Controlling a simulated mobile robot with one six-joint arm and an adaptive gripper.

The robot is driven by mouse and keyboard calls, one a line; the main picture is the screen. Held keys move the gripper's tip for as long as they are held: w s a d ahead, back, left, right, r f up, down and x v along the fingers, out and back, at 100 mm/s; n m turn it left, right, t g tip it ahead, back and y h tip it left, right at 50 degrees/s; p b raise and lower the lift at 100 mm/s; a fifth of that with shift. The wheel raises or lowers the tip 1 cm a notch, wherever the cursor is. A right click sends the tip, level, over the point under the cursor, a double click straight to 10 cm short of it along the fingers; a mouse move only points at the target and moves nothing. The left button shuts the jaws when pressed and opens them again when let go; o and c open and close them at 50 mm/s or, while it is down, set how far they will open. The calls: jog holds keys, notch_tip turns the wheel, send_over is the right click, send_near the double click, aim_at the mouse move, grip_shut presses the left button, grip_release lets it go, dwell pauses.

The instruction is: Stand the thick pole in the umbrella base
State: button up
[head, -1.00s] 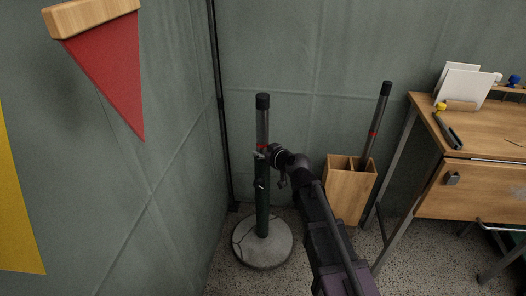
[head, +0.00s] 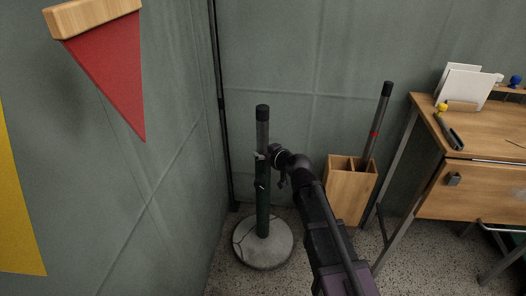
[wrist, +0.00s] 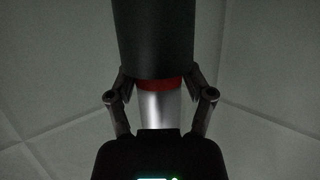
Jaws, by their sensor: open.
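A grey pole with a black cap (head: 262,125) stands upright in the dark green tube of the umbrella base (head: 263,215), whose round stone-like foot rests on the floor. In the wrist view the pole's silver shaft (wrist: 160,108) and red band show right at the edge of the dark tube (wrist: 152,35). My gripper (head: 261,157) is at the tube's upper end. Its fingers (wrist: 158,78) are open, one on each side of the pole and tube. The pole's lower part is hidden inside the tube.
A second grey pole with a red band (head: 377,130) leans in a wooden divided box (head: 347,197) to the right. A wooden desk (head: 480,190) stands further right. Grey-green wall panels (head: 160,180) and a thin dark post (head: 222,100) are close behind and left.

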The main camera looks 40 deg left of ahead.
aim_at(266, 139)
jog(key=shift+s+d+f, duration=0.1)
jog(key=shift+d+f, duration=0.05)
jog(key=shift+d, duration=0.25)
jog(key=shift+a+r+p, duration=0.1)
jog(key=shift+r+p, duration=0.3)
jog(key=shift+p, duration=0.4)
jog(key=r+p, duration=0.5)
jog(key=shift+a+r, duration=0.15)
jog(key=shift+a, duration=0.1)
notch_tip(266, 139, up, 19)
jog(key=p, duration=1.9)
jog(key=shift+w, duration=0.2)
